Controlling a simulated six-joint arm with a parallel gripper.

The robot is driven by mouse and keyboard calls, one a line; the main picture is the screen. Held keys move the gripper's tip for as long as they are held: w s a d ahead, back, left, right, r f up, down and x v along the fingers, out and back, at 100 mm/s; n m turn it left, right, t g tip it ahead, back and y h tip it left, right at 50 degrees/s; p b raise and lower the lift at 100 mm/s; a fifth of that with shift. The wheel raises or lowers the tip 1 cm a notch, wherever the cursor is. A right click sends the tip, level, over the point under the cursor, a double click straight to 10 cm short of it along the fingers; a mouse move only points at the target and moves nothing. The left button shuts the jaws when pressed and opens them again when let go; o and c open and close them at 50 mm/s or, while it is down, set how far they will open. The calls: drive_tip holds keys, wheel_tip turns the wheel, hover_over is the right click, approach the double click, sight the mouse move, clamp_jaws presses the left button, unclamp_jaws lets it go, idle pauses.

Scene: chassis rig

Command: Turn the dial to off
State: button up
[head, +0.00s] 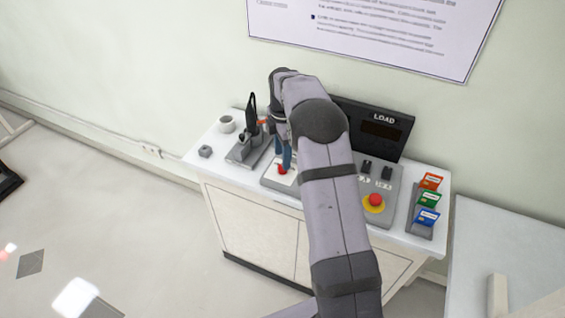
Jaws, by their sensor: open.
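My gripper (283,154) is small in the head view, pointing down over the cabinet top, with its jaws open. It is just above a red knob (282,169) on a light plate; I cannot tell if they touch. No dial can be clearly made out. My arm crosses the middle of the view and covers part of the grey control panel (391,190), where a dial may be hidden. The panel shows dark switches (367,167) and a red button (375,200) on a yellow ring.
A black LOAD display (385,135) stands behind the panel. Red, green and blue cards (429,199) stand in a rack at right. A grey fixture with a black upright handle (251,112), a white cup (226,124) and a grey nut (205,151) are at left.

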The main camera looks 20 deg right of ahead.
drive_tip(key=shift+r+b, duration=0.3)
drive_tip(key=shift+r, duration=1.4)
drive_tip(key=shift+s+a, duration=0.15)
drive_tip(key=s+a+f+m, duration=0.1)
drive_tip(key=s+a+m, duration=0.2)
drive_tip(key=s+m, duration=0.5)
drive_tip(key=s+a+f+m, duration=0.1)
drive_tip(key=s+a+m, duration=0.25)
drive_tip(key=s, duration=0.85)
drive_tip(key=s+a+m, duration=0.3)
drive_tip(key=s+m, duration=0.4)
drive_tip(key=s, duration=0.4)
wheel_tip(320, 180, down, 14)
drive_tip(key=b, duration=1.3)
drive_tip(key=shift+w+b, duration=0.25)
drive_tip(key=shift+b, duration=0.15)
drive_tip(key=shift+n, duration=0.25)
